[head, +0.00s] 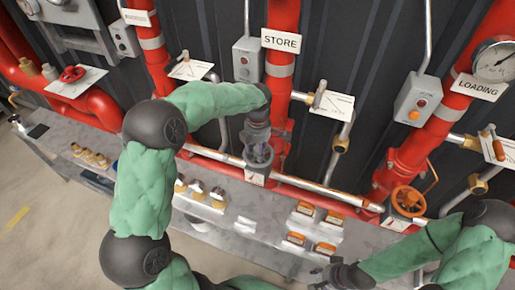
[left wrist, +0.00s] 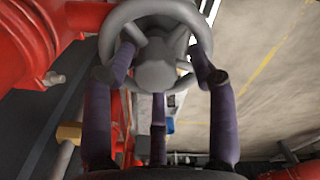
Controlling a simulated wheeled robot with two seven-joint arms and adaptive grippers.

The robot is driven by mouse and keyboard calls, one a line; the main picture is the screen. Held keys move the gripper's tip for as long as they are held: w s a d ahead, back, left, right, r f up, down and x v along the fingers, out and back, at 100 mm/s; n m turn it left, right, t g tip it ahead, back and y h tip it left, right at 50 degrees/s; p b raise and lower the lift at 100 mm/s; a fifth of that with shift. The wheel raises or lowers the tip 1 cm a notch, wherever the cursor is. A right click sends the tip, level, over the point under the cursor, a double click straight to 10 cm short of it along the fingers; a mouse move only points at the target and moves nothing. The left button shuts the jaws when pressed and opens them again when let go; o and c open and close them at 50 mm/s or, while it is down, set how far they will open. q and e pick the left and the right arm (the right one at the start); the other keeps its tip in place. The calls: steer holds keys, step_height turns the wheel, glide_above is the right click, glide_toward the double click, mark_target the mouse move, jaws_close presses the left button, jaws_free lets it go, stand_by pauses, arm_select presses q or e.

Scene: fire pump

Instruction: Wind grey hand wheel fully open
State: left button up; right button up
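The grey hand wheel (head: 258,156) is on the red pipe below the STORE sign, largely covered by my left gripper (head: 257,140), which comes at it from above. In the left wrist view, the wheel's rim, spokes and round hub (left wrist: 156,68) face me. The purple-grey fingers of my left gripper (left wrist: 160,62) are spread around the hub and overlap the rim. Gaps show between the side fingers and the hub; whether they touch the rim is unclear. My right gripper (head: 338,277) is low over the bench, away from the wheel, its fingers too small to read.
An orange hand wheel (head: 407,200) is at the right and a red one (head: 73,74) at the far left. The grey bench (head: 245,225) carries brass fittings (head: 198,190) and orange-topped boxes (head: 305,210). A LOADING sign (head: 479,87) and gauge (head: 495,61) are at upper right.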

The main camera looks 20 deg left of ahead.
arm_select(q)
steer(key=m+p, duration=0.1)
steer(key=m, duration=0.5)
steer(key=shift+w+a+p, duration=0.1)
steer(key=shift+w+p, duration=0.05)
steer(key=shift+p, duration=0.15)
steer(key=m+p, duration=0.2)
steer(key=m, duration=0.3)
steer(key=shift+w, duration=0.1)
steer(key=m, duration=0.2)
steer(key=shift+m, duration=0.4)
steer(key=m+p, duration=0.1)
steer(key=m, duration=0.2)
steer(key=shift+p, duration=0.3)
steer(key=m+p, duration=0.1)
steer(key=m, duration=0.4)
steer(key=shift+w, duration=0.15)
